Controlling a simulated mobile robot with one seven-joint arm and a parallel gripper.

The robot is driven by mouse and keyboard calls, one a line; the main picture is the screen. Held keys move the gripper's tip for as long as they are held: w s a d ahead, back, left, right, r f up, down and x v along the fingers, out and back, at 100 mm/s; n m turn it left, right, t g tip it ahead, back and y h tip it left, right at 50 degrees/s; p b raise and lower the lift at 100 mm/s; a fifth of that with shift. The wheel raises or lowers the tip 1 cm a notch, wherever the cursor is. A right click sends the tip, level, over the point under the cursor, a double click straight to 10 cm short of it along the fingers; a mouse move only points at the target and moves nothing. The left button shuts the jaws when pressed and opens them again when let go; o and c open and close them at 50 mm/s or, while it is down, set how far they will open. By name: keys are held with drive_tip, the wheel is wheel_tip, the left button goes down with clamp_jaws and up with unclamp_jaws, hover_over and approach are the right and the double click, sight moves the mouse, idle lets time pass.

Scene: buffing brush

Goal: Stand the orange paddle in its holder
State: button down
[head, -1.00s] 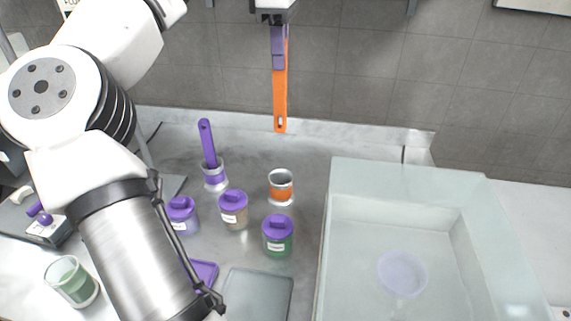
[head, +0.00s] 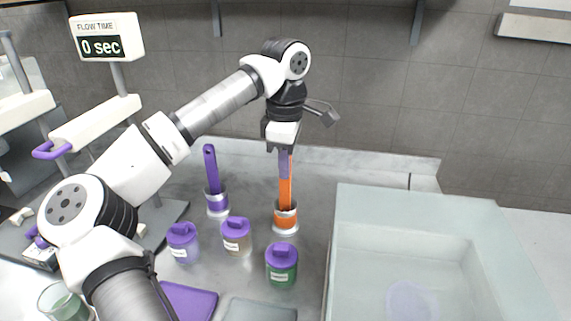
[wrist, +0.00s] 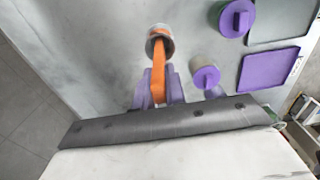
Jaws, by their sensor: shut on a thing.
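The orange paddle (head: 285,190) is upright with its lower end inside the orange-banded metal holder (head: 285,217). My gripper (head: 285,165) is shut on the paddle's upper part with its purple fingers, directly above the holder. In the wrist view, the paddle (wrist: 159,62) runs from between the purple fingers (wrist: 158,88) into the mouth of the holder (wrist: 160,34). The paddle's tip is hidden inside the holder, so I cannot tell whether it touches the bottom.
A purple paddle (head: 211,170) stands in a purple-banded holder (head: 217,203) to the left. Several purple-lidded jars, one of them green (head: 281,268), stand in front. A large pale basin (head: 345,240) is at the right. A flow-time display (head: 106,38) rises at the back left.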

drive_tip(key=shift+f, duration=0.4)
drive_tip(key=shift+f, duration=0.2)
drive_tip(key=c, duration=1.5)
unclamp_jaws()
drive_tip(key=shift+o, duration=0.2)
drive_tip(key=shift+r, duration=0.2)
wheel_tip(320, 180, up, 12)
drive_tip(key=shift+r, duration=0.1)
